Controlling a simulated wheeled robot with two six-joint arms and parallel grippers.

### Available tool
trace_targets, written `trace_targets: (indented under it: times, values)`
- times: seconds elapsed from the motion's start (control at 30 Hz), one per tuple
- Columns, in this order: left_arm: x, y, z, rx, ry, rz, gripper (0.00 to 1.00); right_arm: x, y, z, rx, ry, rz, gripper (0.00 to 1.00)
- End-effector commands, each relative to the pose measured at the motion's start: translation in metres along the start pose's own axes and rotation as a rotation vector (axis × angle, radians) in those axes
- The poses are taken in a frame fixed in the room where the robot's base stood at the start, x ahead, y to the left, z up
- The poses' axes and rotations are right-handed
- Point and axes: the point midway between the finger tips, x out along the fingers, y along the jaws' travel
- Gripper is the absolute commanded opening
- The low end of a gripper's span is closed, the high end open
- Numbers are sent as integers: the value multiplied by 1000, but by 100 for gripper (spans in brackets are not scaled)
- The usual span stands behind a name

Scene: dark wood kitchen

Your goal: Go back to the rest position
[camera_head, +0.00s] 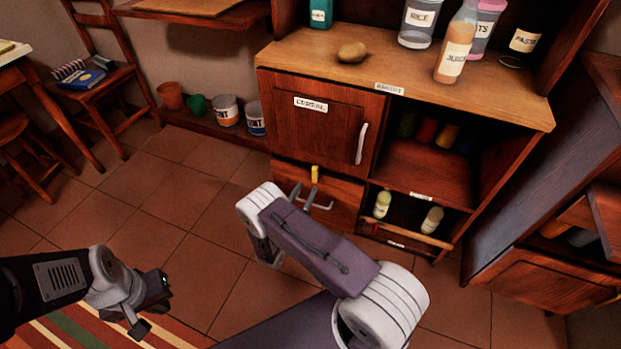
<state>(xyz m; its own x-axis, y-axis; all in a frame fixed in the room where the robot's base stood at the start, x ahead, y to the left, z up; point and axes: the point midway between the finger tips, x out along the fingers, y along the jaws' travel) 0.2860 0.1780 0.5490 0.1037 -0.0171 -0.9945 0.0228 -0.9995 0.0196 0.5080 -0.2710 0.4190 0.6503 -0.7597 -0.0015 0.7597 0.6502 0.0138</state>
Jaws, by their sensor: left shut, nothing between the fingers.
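My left gripper (143,322) is low at the left of the head view, above the tiled floor near the striped rug. It is shut with nothing in it. My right arm reaches across the middle of the view. My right gripper (302,194) has its two fingers apart, in front of the lower drawer (338,190) of the cabinet. The drawer's handle (318,206) is close beside the fingers. I cannot tell whether they touch it.
The cabinet top (310,55) bears a potato-like object (352,52), a rice jar (418,22) and a bottle (455,45). The cereal door (325,130) is shut. A chair (95,85) stands at the left. The tiled floor (190,205) between is clear.

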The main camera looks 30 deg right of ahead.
Motion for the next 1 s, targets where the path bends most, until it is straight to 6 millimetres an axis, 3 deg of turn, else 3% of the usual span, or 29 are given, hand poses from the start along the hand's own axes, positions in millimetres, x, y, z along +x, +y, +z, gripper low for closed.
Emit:
trace_targets:
  times: [0.1,0.2,0.77,0.87,0.93,1.0]
  values:
    - [-11,0,-1,0,0,0,0,-21,1,2,-1,1,4,38]
    - [-12,0,-1,0,0,0,0,-30,0,1,0,1,2,38]
    - [-12,0,-1,0,0,0,0,-31,-2,1,5,3,-13,38]
    - [-12,0,-1,0,0,0,0,-23,-22,18,42,44,-137,38]
    - [-12,0,-1,0,0,0,0,-20,-54,38,106,111,-319,38]
    - [-12,0,-1,0,0,0,0,-30,-94,57,212,207,-543,38]
